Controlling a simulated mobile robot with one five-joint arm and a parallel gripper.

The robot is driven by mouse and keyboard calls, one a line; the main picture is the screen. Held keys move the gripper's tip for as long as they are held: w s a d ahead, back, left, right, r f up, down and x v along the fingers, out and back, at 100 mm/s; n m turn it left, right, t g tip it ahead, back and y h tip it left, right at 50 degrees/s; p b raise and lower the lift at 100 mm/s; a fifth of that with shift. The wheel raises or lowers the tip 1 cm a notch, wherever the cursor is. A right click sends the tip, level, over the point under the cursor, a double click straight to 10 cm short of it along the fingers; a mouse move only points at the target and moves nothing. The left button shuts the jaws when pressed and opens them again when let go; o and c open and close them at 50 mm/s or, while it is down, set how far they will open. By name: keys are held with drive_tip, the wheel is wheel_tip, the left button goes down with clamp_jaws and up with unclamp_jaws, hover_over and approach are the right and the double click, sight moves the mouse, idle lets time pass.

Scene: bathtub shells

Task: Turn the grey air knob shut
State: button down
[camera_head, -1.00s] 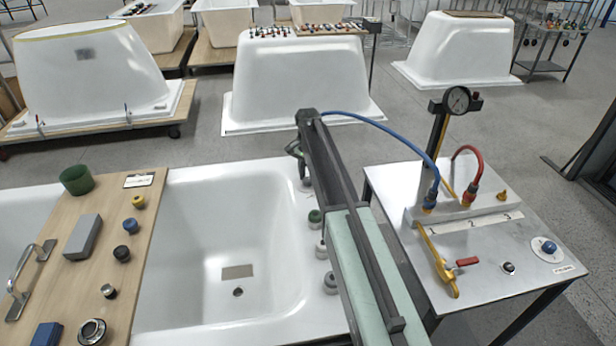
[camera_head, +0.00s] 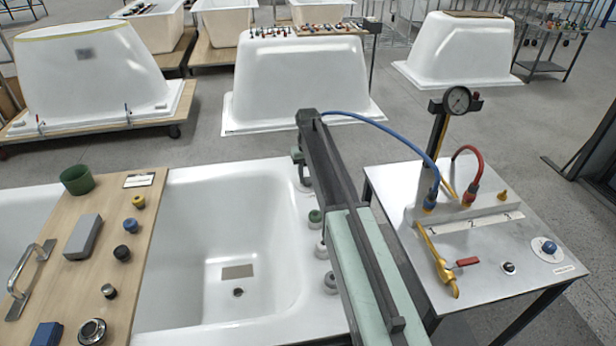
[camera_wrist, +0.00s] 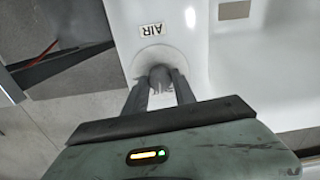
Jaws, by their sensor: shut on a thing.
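In the wrist view the grey air knob (camera_wrist: 160,76) stands on a round pale base on the white tub rim, right beside a label reading AIR (camera_wrist: 151,29). My gripper (camera_wrist: 161,88) has one finger on each side of the knob and is shut on it. The knob's turn angle is hard to read, as the fingers cover its sides. In the head view my gripper (camera_head: 301,172) is at the tub's far right corner, and my arm hides most of the knob there.
A green knob (camera_head: 315,217) and grey knobs (camera_head: 330,283) line the tub's right rim, close to my arm. A metal test table (camera_head: 500,258) with gauge and hoses stands at right. A wooden board (camera_head: 110,225) with loose parts lies across the tub at left.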

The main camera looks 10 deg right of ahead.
sight(308, 179)
drive_tip(key=shift+n, duration=0.8)
drive_tip(key=c, duration=1)
unclamp_jaws()
drive_tip(key=shift+r, duration=0.1)
wheel_tip(308, 179, up, 8)
drive_tip(key=p, duration=0.8)
drive_tip(key=shift+f, duration=0.2)
